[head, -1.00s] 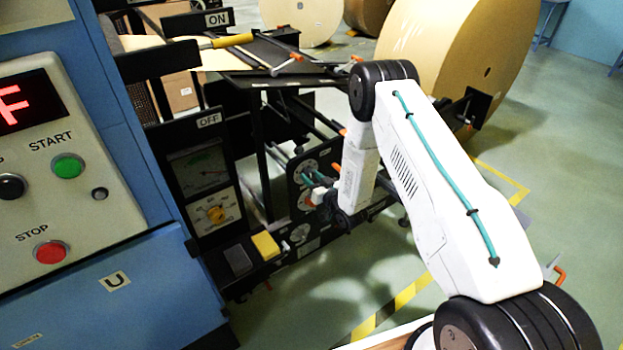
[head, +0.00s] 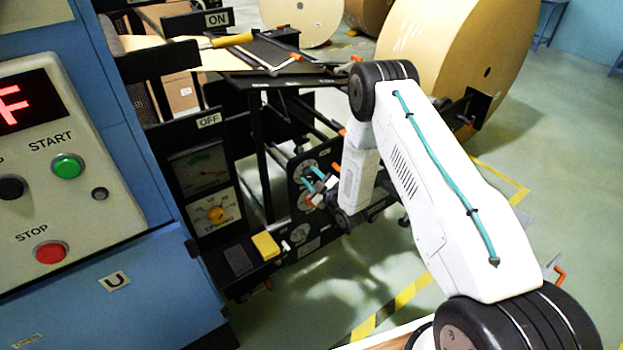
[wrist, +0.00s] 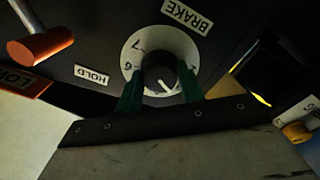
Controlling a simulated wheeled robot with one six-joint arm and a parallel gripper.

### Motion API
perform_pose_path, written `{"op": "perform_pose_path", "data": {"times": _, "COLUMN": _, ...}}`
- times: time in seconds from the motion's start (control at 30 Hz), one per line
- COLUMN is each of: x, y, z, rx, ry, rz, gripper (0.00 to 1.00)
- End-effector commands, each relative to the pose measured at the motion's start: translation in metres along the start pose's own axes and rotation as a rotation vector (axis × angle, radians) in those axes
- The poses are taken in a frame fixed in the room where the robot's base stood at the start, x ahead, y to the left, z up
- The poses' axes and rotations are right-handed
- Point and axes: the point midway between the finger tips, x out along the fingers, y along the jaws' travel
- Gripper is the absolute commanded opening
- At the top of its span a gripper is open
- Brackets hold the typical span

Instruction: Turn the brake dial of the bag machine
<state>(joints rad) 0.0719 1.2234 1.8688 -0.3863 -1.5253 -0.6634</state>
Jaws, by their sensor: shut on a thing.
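The brake dial (wrist: 159,73) is near the middle of the wrist view, a black knob on a white numbered disc. The BRAKE label (wrist: 187,15) beside it appears upside down. A white pointer line on the knob points down and slightly right in that view. My gripper (wrist: 160,90) has its two green fingers on either side of the knob, shut on it. The lower part of the disc is hidden by the fingers and gripper body. In the head view my gripper (head: 319,187) is at the black panel of the machine, and my arm partly covers it.
A red-orange handle (wrist: 40,48) and a HOLD label (wrist: 91,75) are on the panel left of the dial in the wrist view. In the head view a yellow block (head: 265,245) sits left of my gripper. A large kraft roll (head: 450,60) stands behind my arm.

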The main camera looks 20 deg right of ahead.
Motion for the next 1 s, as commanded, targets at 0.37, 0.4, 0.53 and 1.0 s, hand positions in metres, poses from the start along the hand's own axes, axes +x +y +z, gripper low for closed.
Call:
{"op": "perform_pose_path", "data": {"times": 0.37, "x": -0.0008, "y": -0.0016, "z": 0.0003, "rx": -0.099, "ry": -0.001, "rz": -0.003, "gripper": 0.15}}
{"op": "perform_pose_path", "data": {"times": 0.4, "x": -0.0008, "y": -0.0016, "z": 0.0003, "rx": -0.101, "ry": -0.001, "rz": -0.003, "gripper": 0.15}}
{"op": "perform_pose_path", "data": {"times": 0.53, "x": -0.0008, "y": -0.0016, "z": 0.0003, "rx": -0.104, "ry": -0.001, "rz": -0.003, "gripper": 0.15}}
{"op": "perform_pose_path", "data": {"times": 1.0, "x": -0.0005, "y": -0.0008, "z": 0.0003, "rx": -0.103, "ry": -0.001, "rz": -0.002, "gripper": 0.60}}
